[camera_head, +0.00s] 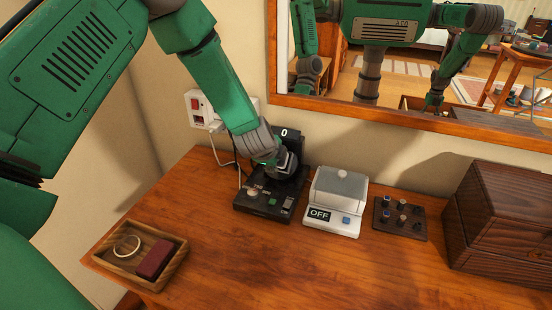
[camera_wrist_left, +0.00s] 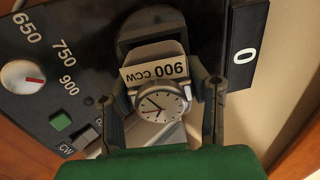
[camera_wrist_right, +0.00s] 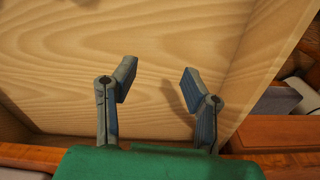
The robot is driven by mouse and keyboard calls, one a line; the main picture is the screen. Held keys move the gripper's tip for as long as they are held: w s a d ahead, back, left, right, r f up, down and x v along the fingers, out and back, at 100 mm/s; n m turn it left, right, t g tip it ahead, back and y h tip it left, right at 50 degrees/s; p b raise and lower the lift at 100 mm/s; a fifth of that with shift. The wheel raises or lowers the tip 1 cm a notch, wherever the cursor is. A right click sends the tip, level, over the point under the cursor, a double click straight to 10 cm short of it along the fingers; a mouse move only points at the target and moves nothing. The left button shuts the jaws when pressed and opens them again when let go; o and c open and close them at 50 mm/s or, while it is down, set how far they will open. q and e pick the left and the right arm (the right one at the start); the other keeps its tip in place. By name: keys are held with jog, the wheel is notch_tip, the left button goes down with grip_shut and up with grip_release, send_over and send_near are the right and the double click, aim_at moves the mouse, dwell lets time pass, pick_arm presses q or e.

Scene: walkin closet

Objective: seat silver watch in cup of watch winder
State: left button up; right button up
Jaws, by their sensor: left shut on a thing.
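The black watch winder (camera_head: 262,207) stands on the wooden dresser near the wall. In the left wrist view its dark cup (camera_wrist_left: 148,27) is at the top, with the dial (camera_wrist_left: 22,77) and green button (camera_wrist_left: 60,122) to the left. My left gripper (camera_head: 284,165) is at the winder and shut on the silver watch (camera_wrist_left: 160,104). The watch has a white face and lies between the fingers, with a tag (camera_wrist_left: 155,65) reading "900 CCW" beside it, toward the cup. I cannot tell whether the watch touches the cup. My right gripper (camera_wrist_right: 160,82) is open and empty, facing light wood.
A white device (camera_head: 336,200) marked "OFF" stands right of the winder, then a dark board with knobs (camera_head: 400,218) and a dark wooden box (camera_head: 500,222). A wooden tray (camera_head: 117,264) holds a ring-shaped item and a dark red block. The dresser's front middle is clear.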

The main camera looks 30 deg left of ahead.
pick_arm(q)
jog(key=shift+f, duration=0.15)
pick_arm(e)
jog(key=shift+s+d, duration=0.1)
jog(key=shift+s, duration=0.2)
pick_arm(q)
jog(key=shift+c, duration=0.4)
jog(key=shift+w, duration=0.15)
jog(key=shift+c, duration=0.6)
jog(key=shift+w+f+b, duration=0.1)
jog(key=shift+f+b, duration=0.25)
jog(key=shift+b, duration=0.2)
pick_arm(e)
jog(key=shift+s+d+f, duration=0.15)
jog(key=shift+s+f, duration=0.25)
jog(key=shift+s, duration=0.1)
pick_arm(q)
jog(key=o, duration=0.6)
jog(key=shift+w+f, duration=0.45)
jog(key=shift+w, duration=0.2)
pick_arm(e)
jog(key=shift+w+f, duration=0.2)
jog(key=shift+w, duration=0.2)
pick_arm(q)
jog(key=shift+o, duration=0.2)
jog(key=shift+f, duration=0.1)
pick_arm(e)
jog(key=shift+s, duration=0.1)
